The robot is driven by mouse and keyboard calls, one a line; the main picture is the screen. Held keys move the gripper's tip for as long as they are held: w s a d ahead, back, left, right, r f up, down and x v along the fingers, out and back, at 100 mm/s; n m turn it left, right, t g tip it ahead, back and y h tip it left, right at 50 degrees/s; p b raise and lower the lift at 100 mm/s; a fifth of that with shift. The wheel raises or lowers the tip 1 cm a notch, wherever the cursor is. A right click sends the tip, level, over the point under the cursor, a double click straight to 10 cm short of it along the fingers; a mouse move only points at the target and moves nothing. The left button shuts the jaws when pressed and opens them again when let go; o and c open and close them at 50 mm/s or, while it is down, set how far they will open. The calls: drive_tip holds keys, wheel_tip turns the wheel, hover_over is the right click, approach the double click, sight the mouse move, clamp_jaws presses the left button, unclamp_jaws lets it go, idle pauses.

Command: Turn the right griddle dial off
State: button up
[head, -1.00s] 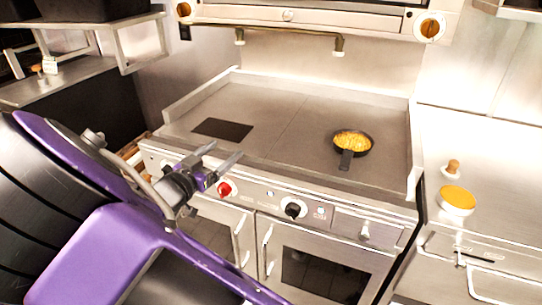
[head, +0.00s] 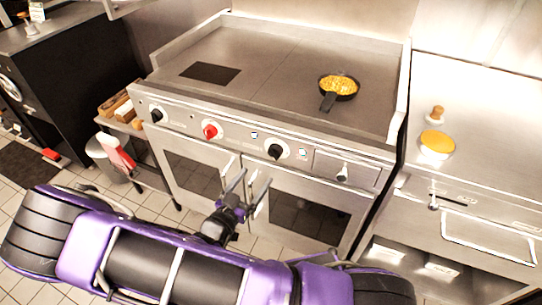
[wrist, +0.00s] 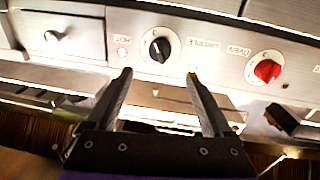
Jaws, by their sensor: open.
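The right griddle dial (head: 276,152) is a black knob on a white disc on the griddle's steel front panel, right of the red dial (head: 210,131). In the wrist view, where the panel appears inverted, the black dial (wrist: 158,47) shows a pale pointer mark, and the red dial (wrist: 267,70) is at right. My gripper (head: 253,180) is open and empty, in front of and below the black dial. In the wrist view the gripper (wrist: 158,78) has its two fingers spread, with the dial between and beyond the tips, apart from them.
Another black dial (head: 157,115) is at the panel's left end. A drawer with a small knob (head: 342,173) is right of the right dial. A black pan of yellow food (head: 338,88) sits on the griddle top (head: 285,60). Oven doors with vertical handles are below the panel.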

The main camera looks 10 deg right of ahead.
sight(272, 155)
drive_tip(key=x, duration=1)
drive_tip(key=shift+w+d, duration=0.1)
drive_tip(key=shift+w, duration=0.05)
clamp_jaws()
